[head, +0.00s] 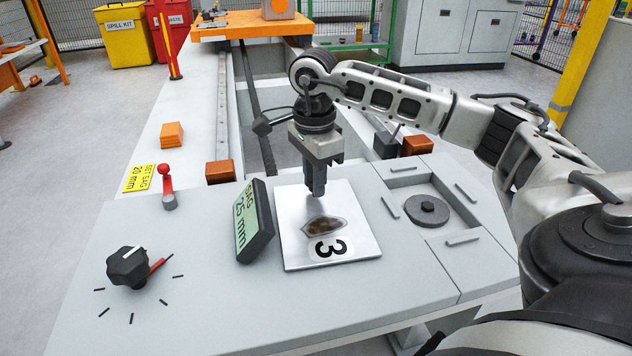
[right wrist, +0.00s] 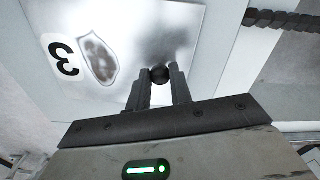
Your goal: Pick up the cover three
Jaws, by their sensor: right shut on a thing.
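Cover three (head: 295,246) is a shiny silver square plate with a black "3" label and a brown patch in a dark outline. It looks level, on or just above the grey panel; I cannot tell which. My right gripper (head: 316,192) points straight down over the far part of the cover. In the right wrist view, the gripper (right wrist: 160,80) is shut on the cover's small dark round knob (right wrist: 159,74), and the cover (right wrist: 131,22) fills the area behind the fingers. My left gripper is not in view.
A tilted "SAG 25 mm" display (head: 254,222) stands just left of the cover. A black dial (head: 128,266) and a red-handled lever (head: 168,188) are farther left. A recess with a grey disc (head: 428,210) lies to the right. The panel's front is clear.

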